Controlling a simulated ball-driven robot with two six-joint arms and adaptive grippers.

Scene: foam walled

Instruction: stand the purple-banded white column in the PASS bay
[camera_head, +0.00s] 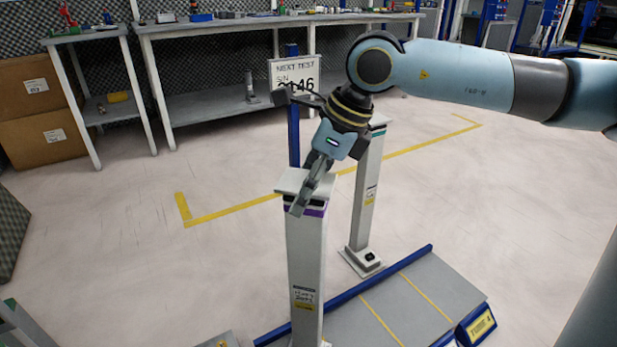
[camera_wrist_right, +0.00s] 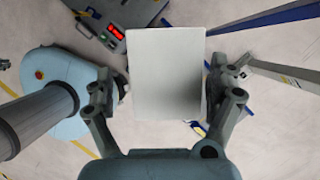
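The purple-banded white column (camera_head: 306,255) stands upright at the centre front of the head view, its foot cut off by the frame edge. Its pale square top (camera_wrist_right: 167,75) fills the middle of the right wrist view. My right gripper (camera_head: 301,200) points down at the column's head, one finger crossing in front of the cap and purple band. In the wrist view its fingers (camera_wrist_right: 167,78) lie on both sides of the cap; whether they touch the column is unclear. A grey platform (camera_head: 400,312) with yellow dividing lines lies to the right. I cannot read a PASS label. My left gripper is out of view.
A second white column (camera_head: 366,195) with a green band stands just behind. A blue post carries a NEXT TEST sign (camera_head: 291,72). The platform has a raised blue edge (camera_head: 350,293). Workbenches (camera_head: 225,24) and cardboard boxes (camera_head: 40,140) line the back.

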